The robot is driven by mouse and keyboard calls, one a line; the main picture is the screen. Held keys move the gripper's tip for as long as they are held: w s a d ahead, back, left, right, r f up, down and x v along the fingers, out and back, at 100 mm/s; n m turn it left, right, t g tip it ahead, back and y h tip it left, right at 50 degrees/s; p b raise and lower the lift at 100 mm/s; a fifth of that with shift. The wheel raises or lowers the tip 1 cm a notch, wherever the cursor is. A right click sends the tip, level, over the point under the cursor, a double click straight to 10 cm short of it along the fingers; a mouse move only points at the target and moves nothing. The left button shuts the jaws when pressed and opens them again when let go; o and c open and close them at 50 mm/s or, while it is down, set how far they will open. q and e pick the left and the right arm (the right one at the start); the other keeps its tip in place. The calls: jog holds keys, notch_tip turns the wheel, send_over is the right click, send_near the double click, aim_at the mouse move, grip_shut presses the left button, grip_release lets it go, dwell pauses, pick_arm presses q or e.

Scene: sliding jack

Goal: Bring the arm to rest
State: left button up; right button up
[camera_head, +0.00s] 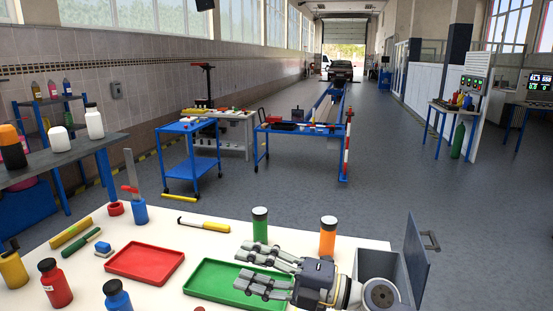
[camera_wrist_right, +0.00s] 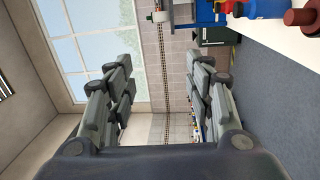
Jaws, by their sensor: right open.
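My right gripper (camera_head: 262,271) is over the right part of the white table (camera_head: 215,232), level above the green tray (camera_head: 207,281), with its fingers pointing left. Its fingers are spread apart and nothing is between them; the right wrist view shows the open fingers (camera_wrist_right: 155,85) too. The red tray (camera_head: 145,262) lies to the left of the green tray. My left gripper is not in either view.
A green bottle (camera_head: 260,224) and an orange bottle (camera_head: 328,236) stand behind my right gripper. A grey box (camera_head: 380,270) with an open lid (camera_head: 415,262) is to its right. A red bottle (camera_head: 54,284) and blue bottle (camera_head: 117,297) stand at front left.

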jog(key=w+d+r+m+t+h, duration=0.25)
jog(key=d+m+t+h, duration=0.35)
jog(key=d+m+t, duration=0.65)
jog(key=s+d+f+m+g+h, duration=0.25)
jog(key=d+f+m+h, duration=0.35)
jog(key=f+m, duration=0.3)
jog(key=s+d+f+m+g+h, duration=0.1)
jog(key=s+d+f+m+h, duration=0.5)
jog(key=f, duration=0.5)
jog(key=s+f+m+g, duration=0.1)
jog(key=s+f+g, duration=0.5)
jog(key=s, duration=0.5)
jog(key=s+f+m+g, duration=0.2)
jog(key=s+f+g, duration=0.3)
jog(key=s+f, duration=0.45)
notch_tip(320, 180, down, 24)
jog(key=s+g, duration=0.1)
jog(key=s, duration=0.1)
jog(key=s+d+f, duration=0.2)
jog(key=s+f, duration=0.6)
jog(key=s+d+f+g, duration=0.1)
jog(key=s+f, duration=0.7)
jog(key=s, duration=0.1)
jog(key=shift+s+d+f, duration=0.15)
jog(key=shift+d, duration=0.2)
